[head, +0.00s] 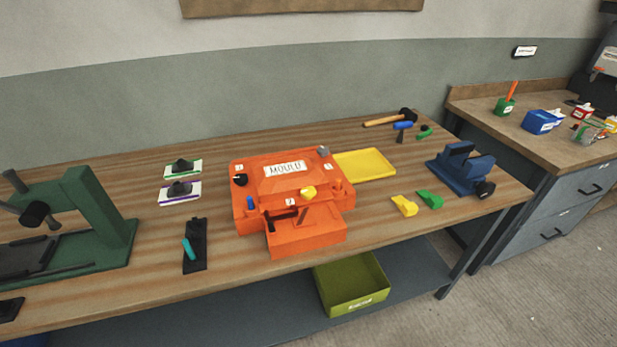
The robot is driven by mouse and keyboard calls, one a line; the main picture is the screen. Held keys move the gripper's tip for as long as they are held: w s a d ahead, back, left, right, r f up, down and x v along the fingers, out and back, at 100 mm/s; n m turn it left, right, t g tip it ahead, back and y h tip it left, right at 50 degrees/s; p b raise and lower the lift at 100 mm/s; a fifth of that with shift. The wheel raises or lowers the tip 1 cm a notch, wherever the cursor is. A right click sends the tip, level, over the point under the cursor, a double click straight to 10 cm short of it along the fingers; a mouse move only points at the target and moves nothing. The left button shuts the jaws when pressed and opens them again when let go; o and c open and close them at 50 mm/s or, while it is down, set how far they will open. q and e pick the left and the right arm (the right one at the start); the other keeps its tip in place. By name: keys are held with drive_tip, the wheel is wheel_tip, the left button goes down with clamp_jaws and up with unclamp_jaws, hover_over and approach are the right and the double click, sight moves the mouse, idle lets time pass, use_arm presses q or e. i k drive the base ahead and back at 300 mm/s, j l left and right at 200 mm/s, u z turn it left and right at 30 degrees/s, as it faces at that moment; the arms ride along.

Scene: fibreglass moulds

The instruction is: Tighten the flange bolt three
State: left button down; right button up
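The orange mould (265,192) sits mid-table with a white MOULD label on top. Around its flange are a black knob-like bolt (240,180) at the left, a grey one (323,152) at the back right, a yellow one (308,192) at the front right and a blue one (250,203) at the front left. Small white tags sit near some of them; their numbers are too small to read, so I cannot tell which is bolt three. A dark T-shaped tool (281,217) lies at the front, over an orange block (305,237). Neither gripper is in view.
A green press (95,215) stands left and a blue vise (460,168) right. A yellow tray (366,163), a hammer (385,120), yellow (404,206) and green (429,199) wedges, and a black holder (196,255) lie around. Bare wood shows between them.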

sight(323, 152)
drive_tip(key=i+l+z, duration=0.2)
drive_tip(key=l, duration=0.15)
drive_tip(key=l+z, duration=0.15)
drive_tip(key=l, duration=0.2)
drive_tip(key=i+l+z, duration=0.2)
drive_tip(key=l, duration=0.15)
drive_tip(key=i+l+z, duration=0.2)
drive_tip(key=l, duration=0.1)
